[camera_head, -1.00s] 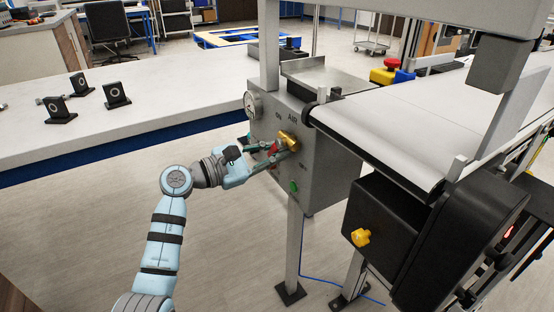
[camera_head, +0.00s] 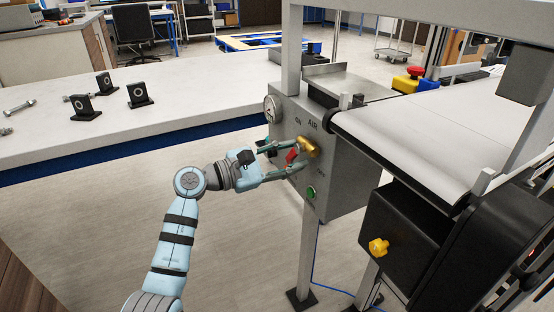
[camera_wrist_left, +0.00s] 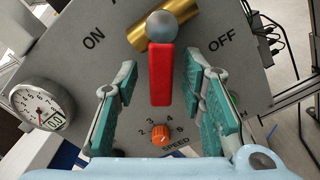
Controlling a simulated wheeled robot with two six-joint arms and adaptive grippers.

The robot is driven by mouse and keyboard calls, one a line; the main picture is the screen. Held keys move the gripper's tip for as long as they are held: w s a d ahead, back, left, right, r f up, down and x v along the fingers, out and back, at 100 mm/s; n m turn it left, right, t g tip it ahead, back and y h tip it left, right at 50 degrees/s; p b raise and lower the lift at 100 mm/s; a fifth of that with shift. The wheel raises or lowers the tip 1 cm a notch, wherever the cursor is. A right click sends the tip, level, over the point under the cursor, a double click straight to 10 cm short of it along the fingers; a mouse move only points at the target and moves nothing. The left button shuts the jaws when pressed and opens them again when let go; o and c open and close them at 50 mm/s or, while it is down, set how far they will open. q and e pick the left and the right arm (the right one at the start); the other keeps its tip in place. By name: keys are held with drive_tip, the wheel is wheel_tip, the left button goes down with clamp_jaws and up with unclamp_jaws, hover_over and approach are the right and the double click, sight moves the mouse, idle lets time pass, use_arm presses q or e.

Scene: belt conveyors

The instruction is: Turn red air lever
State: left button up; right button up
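The red air lever (camera_wrist_left: 161,75) hangs from a brass valve (camera_wrist_left: 178,20) on the grey control panel, between the ON and OFF labels. It points down toward the orange speed knob in the left wrist view. In the head view the red lever (camera_head: 292,156) shows beside the brass valve (camera_head: 308,147). My left gripper (camera_head: 291,157) is open, with its green-padded fingers on either side of the lever. The left wrist view shows gaps between the lever and both fingers of the left gripper (camera_wrist_left: 165,90). My right gripper is not in view.
A pressure gauge (camera_wrist_left: 42,105) is left of the lever, and an orange speed knob (camera_wrist_left: 161,135) below it. A green button (camera_head: 310,193) sits lower on the panel. The conveyor belt (camera_head: 420,135) is to the right, a white table (camera_head: 190,95) to the left.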

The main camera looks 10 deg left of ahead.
use_arm(q)
drive_tip(key=v, duration=1.1)
drive_tip(key=shift+c, duration=0.6)
